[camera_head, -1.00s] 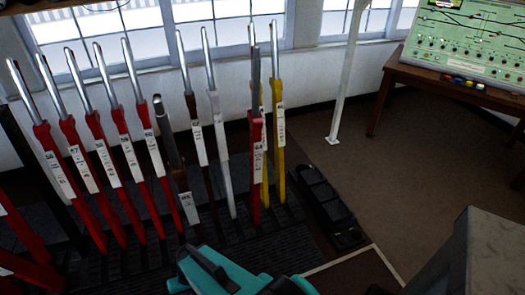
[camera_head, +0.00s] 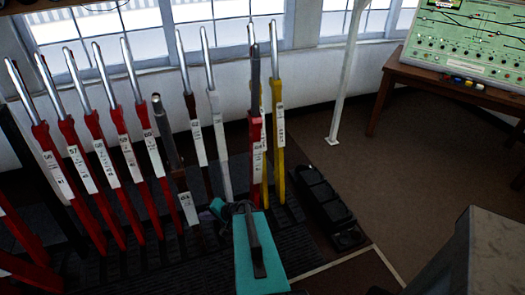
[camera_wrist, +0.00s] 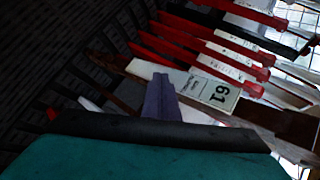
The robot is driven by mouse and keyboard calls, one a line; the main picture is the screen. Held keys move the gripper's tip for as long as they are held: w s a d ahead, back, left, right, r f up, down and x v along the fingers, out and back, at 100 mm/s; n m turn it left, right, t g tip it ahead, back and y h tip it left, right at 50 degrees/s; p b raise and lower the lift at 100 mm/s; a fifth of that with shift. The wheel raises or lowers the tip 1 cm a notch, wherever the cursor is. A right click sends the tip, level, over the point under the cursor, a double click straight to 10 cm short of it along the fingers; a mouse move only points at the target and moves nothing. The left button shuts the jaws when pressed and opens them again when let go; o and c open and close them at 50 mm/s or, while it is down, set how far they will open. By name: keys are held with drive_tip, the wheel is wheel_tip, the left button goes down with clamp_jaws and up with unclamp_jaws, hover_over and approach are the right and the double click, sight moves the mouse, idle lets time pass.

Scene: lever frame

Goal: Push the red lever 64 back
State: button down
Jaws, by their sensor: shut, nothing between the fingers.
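A red lever (camera_head: 256,165) with a dark grey handle stands in front of the yellow levers at the right end of the row; its number is too small to read. It stands nearly upright. My gripper (camera_head: 249,208) is low in the head view, its shut fingers overlapping the foot of this lever. I cannot tell whether they touch it. In the wrist view my gripper (camera_wrist: 160,80) is shut and empty. There it points across a brown lever with a white plate marked 61 (camera_wrist: 213,91).
Several red levers (camera_head: 100,150) stand to the left, and a brown lever (camera_head: 184,185) leans forward. A white lever (camera_head: 221,150) and yellow levers (camera_head: 279,150) stand close beside the red one. A dark pedal-like block (camera_head: 325,205) lies right. Open floor (camera_head: 420,160) is beyond.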

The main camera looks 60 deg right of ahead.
drive_tip(key=s+d+r+m+h, duration=0.3)
drive_tip(key=s+d+r, duration=0.1)
drive_tip(key=d, duration=0.5)
drive_tip(key=s+d+r+m+t+h, duration=0.1)
drive_tip(key=s+d+r+m+h, duration=0.2)
drive_tip(key=d, duration=0.7)
drive_tip(key=s+d+r+m+h, duration=0.3)
drive_tip(key=s+d+r, duration=0.3)
drive_tip(key=s+d, duration=0.2)
drive_tip(key=shift+s+d+r+m+t+h, duration=0.3)
drive_tip(key=shift+d+r+m+t+h, duration=0.1)
drive_tip(key=shift+d+h, duration=0.6)
drive_tip(key=shift+w+d+f+b, duration=0.15)
drive_tip(key=shift+w+b, duration=0.05)
drive_tip(key=shift+b, duration=0.35)
drive_tip(key=b+x, duration=0.2)
drive_tip(key=b, duration=0.1)
drive_tip(key=shift+w+f, duration=0.15)
drive_tip(key=b+x, duration=0.2)
drive_tip(key=b, duration=0.9)
drive_tip(key=shift+w+d, duration=0.1)
drive_tip(key=shift+d, duration=0.05)
